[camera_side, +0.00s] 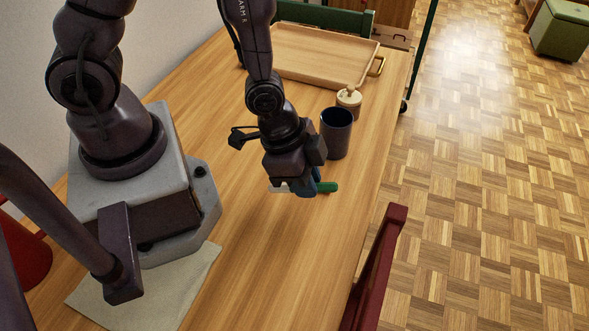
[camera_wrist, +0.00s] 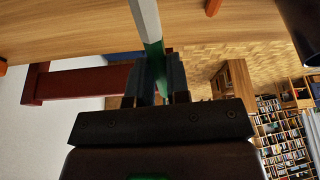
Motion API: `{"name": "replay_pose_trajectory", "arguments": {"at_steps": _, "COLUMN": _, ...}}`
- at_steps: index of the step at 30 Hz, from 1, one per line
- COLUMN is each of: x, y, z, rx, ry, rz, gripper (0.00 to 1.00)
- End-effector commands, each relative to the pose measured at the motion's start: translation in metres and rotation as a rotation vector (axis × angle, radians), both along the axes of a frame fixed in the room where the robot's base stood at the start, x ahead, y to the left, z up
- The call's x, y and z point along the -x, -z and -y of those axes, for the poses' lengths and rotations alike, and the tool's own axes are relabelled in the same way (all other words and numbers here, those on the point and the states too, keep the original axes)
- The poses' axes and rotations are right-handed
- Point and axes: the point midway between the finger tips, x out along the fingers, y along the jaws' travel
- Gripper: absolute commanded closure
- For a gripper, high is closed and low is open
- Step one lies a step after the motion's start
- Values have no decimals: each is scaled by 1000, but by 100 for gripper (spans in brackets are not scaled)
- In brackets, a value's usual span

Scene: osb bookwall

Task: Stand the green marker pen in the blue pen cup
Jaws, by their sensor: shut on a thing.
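The green marker pen shows in the side view as a green end (camera_side: 327,187) sticking out to the right of my gripper, with a pale end out to the left. It lies roughly level. In the wrist view the pen (camera_wrist: 153,52) runs up between the fingers, pale grey above and green below. My gripper (camera_side: 304,188) is shut on the pen, low over or at the table; the exact height is unclear. The blue pen cup (camera_side: 336,134) stands upright on the table behind and right of my gripper, its dark mouth open. Its inside bottom is hidden.
A lidded wooden jar (camera_side: 349,100) stands just behind the cup. A wooden tray (camera_side: 290,52) lies at the table's far end. A dark red chair (camera_side: 380,265) stands at the right table edge. The table (camera_side: 275,260) in front of my gripper is clear.

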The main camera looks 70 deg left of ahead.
Motion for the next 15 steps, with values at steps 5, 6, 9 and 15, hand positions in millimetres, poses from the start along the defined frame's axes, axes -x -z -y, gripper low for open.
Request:
{"name": "replay_pose_trajectory", "arguments": {"at_steps": 5, "x": -16, "y": 8, "z": 12, "rx": 78, "ry": -131, "rz": 116, "gripper": 100}}
{"name": "replay_pose_trajectory", "arguments": {"at_steps": 6, "x": -20, "y": 8, "z": 14, "rx": 95, "ry": -170, "rz": 149, "gripper": 100}}
{"name": "replay_pose_trajectory", "arguments": {"at_steps": 9, "x": -34, "y": 6, "z": 15, "rx": 138, "ry": -294, "rz": 252, "gripper": 100}}
{"name": "replay_pose_trajectory", "arguments": {"at_steps": 15, "x": -80, "y": -16, "z": -5, "rx": 190, "ry": -621, "rz": 523, "gripper": 100}}
